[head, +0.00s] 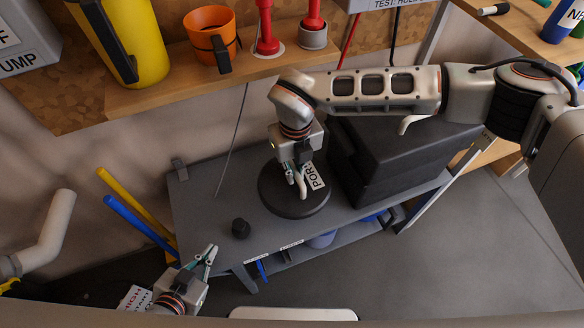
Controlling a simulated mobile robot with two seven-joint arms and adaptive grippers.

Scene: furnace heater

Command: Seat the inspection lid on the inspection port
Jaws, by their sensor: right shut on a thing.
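A dark round disc (272,205) with a white label reading "POR…" (314,178) lies at the middle of the grey bench; I take it to be the inspection lid. My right gripper (299,188) points down over it and is shut at its centre, on a pale upright handle. An inspection port is not visible apart from the disc. I cannot tell whether the disc rests on a port or is just above the surface. My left gripper (212,252) is low at the front left, away from the disc, with nothing visible in it; its finger gap is unclear.
The grey bench (205,195) has a small black knob (241,228) at its front left. A large black box (395,165) stands just right of the disc. Behind, a wooden shelf (160,95) holds a yellow container (135,40) and an orange cup (208,30).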

